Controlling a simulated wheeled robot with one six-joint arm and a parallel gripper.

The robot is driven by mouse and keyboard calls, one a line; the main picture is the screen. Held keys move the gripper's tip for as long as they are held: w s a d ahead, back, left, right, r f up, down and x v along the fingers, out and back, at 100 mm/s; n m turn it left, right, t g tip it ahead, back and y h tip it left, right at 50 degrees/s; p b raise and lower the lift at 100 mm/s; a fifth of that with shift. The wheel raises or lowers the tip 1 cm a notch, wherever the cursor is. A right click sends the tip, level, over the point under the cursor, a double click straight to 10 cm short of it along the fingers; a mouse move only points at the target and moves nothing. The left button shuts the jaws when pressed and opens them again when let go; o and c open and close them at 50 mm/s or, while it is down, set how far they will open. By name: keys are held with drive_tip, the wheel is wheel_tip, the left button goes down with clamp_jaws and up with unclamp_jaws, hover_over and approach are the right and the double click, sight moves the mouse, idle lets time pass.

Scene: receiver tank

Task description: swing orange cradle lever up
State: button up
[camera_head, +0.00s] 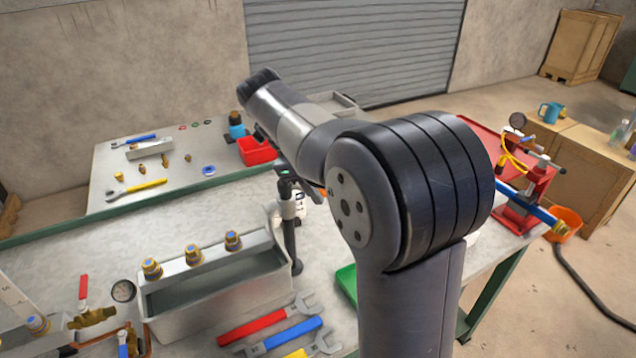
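My arm crosses the middle of the view and covers part of the bench. I cannot make out my gripper's fingers; they are hidden by the arm. A small orange patch (321,191) shows at the arm's lower edge, next to a dark upright post (289,225) with a pale collar. I cannot tell whether this patch is the cradle lever. No other orange lever can be made out, and any cradle is hidden or not recognisable.
A grey trough (215,300) with brass fittings stands front left. Red, blue and yellow wrenches (270,335) lie beside it. A red bin (257,151) is on the rear bench. A red pump stand (525,195) and an orange bucket (563,224) are at right.

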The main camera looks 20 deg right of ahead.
drive_tip(key=shift+o, duration=0.2)
drive_tip(key=v, duration=1)
drive_tip(key=shift+r, duration=0.4)
drive_tip(key=shift+a, duration=0.1)
drive_tip(key=x, duration=1.1)
drive_tip(key=shift+w, duration=0.1)
drive_tip(key=shift+r, duration=0.1)
